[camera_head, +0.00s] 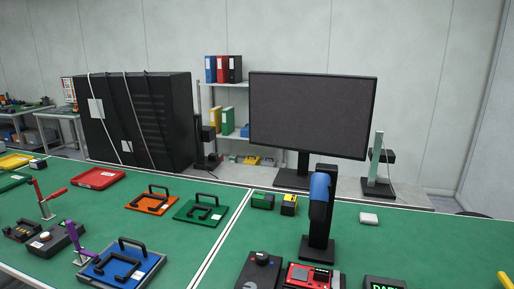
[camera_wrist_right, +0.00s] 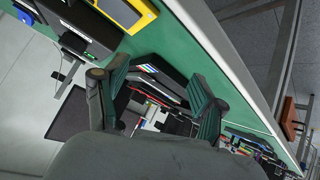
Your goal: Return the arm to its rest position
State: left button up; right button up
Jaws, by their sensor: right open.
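My right gripper (camera_wrist_right: 152,100) shows in the right wrist view, with its two dark green and grey fingers spread apart. Nothing is between the fingertips that I can see held. The view is tilted. Behind the fingers are the green work surface (camera_wrist_right: 192,62), a black box-like thing and a dark panel. My right gripper does not show in the head view. My left gripper is in neither view.
In the head view, the green bench (camera_head: 150,232) carries a blue frame with a handle (camera_head: 122,268), an orange frame (camera_head: 152,204), a green frame (camera_head: 203,212) and a black stand with a blue top (camera_head: 319,225). A monitor (camera_head: 311,113) stands behind. The bench's middle is partly clear.

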jog(key=s+f+g, duration=0.3)
jog(key=s, duration=0.4)
jog(key=s+f+g, duration=0.3)
jog(key=s+f, duration=0.1)
jog(key=s, duration=0.2)
notch_tip(320, 180, down, 25)
jog(key=s+g, duration=0.2)
jog(key=s+d+f+g, duration=0.1)
jog(key=s+d+f, duration=0.1)
jog(key=s+f, duration=1.4)
jog(key=shift+s+d+f+y, duration=0.3)
jog(key=shift+s+d+f, duration=0.1)
jog(key=shift+f, duration=0.1)
